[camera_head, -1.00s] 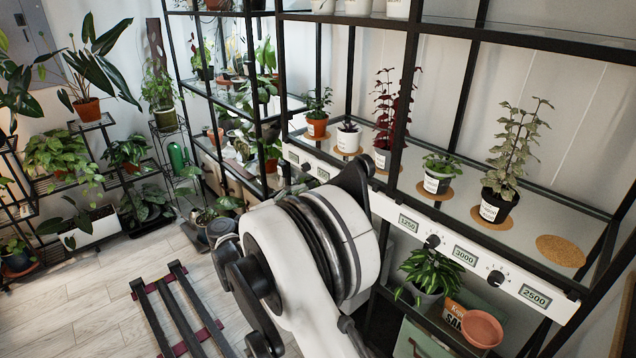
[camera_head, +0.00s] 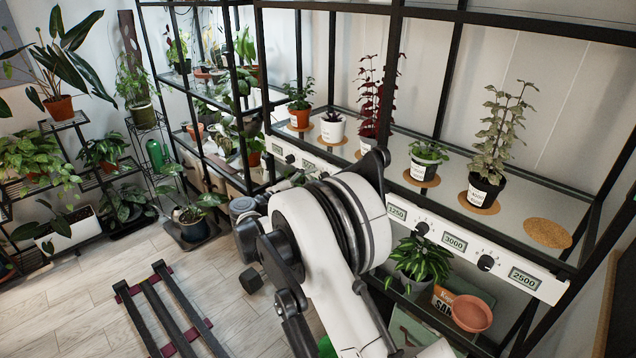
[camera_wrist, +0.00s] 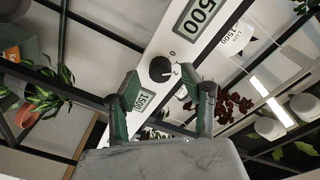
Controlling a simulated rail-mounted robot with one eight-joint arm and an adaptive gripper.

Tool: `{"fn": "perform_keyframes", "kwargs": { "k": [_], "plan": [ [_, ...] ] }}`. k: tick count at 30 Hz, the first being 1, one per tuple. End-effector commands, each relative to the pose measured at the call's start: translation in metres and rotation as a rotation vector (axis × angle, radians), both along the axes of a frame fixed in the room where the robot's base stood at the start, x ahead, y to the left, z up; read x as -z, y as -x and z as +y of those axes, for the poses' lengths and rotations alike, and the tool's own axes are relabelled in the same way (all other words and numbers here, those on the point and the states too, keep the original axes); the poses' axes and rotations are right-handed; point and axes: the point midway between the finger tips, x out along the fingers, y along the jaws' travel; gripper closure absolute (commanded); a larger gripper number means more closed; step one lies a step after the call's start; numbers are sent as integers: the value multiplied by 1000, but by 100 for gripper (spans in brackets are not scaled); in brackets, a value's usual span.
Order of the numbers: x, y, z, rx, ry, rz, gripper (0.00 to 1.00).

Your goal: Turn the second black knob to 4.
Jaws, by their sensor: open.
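A black knob (camera_wrist: 160,69) sits on a white strip between two digital displays in the wrist view, with small numerals beside it. Its pointer setting is too small to read. My gripper (camera_wrist: 164,98) is open, its two green-padded fingers spread just short of this knob with nothing between them. In the head view, black knobs show on the shelf's white front strip at the left (camera_head: 291,159), right of centre (camera_head: 422,228) and far right (camera_head: 486,263). My arm hides part of the strip and my gripper there, so I cannot tell which knob the wrist view shows.
Potted plants, such as a tall pale one (camera_head: 488,190), stand on cork mats on the shelf above the strip. A black upright post (camera_head: 393,90) rises close to my arm. A leafy plant (camera_head: 417,260) and a terracotta saucer (camera_head: 472,313) sit below.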

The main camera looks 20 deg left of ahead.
Motion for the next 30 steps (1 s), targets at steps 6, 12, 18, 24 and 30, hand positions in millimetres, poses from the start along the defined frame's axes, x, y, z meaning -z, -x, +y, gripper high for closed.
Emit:
{"fn": "perform_keyframes", "kwargs": {
  "k": [6, 12, 18, 24, 30],
  "plan": [
    [0, -12, -7, 1, 0, 0, 57],
    [0, -13, -7, 0, 0, 0, 57],
    [0, -13, -7, 0, 0, 0, 73],
    [0, -13, -7, 0, 0, 0, 100],
    [0, -13, -7, 1, -8, -4, 100]
  ]
}}
